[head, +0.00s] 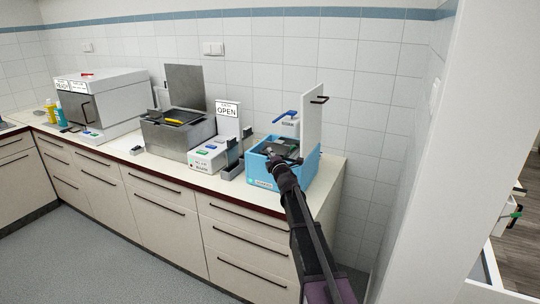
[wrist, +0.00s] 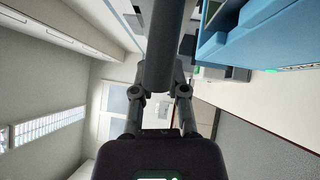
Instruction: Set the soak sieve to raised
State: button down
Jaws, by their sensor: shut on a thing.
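The blue soak box (head: 263,172) stands at the right end of the counter. A dark sieve (head: 284,147) shows inside its top, partly hidden by my arm, so I cannot tell its exact height. My gripper (head: 274,157) is at the front rim of the box, beside the sieve. In the wrist view my gripper (wrist: 162,75) is shut on a thick grey bar (wrist: 163,45), which looks like the sieve's handle. The blue box (wrist: 270,38) fills the upper right there. The join between bar and sieve is hidden.
A white upright lid (head: 312,118) with a dark handle stands at the box's right. Behind is a small white unit with a blue lever (head: 286,114). A control box (head: 208,156), an OPEN sign (head: 227,110) and a steel basin (head: 170,137) stand left. The floor in front is clear.

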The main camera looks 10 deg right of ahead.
jog(key=c, duration=1)
grip_release()
jog(key=shift+w+r, duration=0.1)
jog(key=shift+r, duration=0.05)
jog(key=o, duration=0.4)
jog(key=shift+r, duration=0.1)
jog(key=shift+c, duration=0.2)
jog(key=shift+f, duration=0.2)
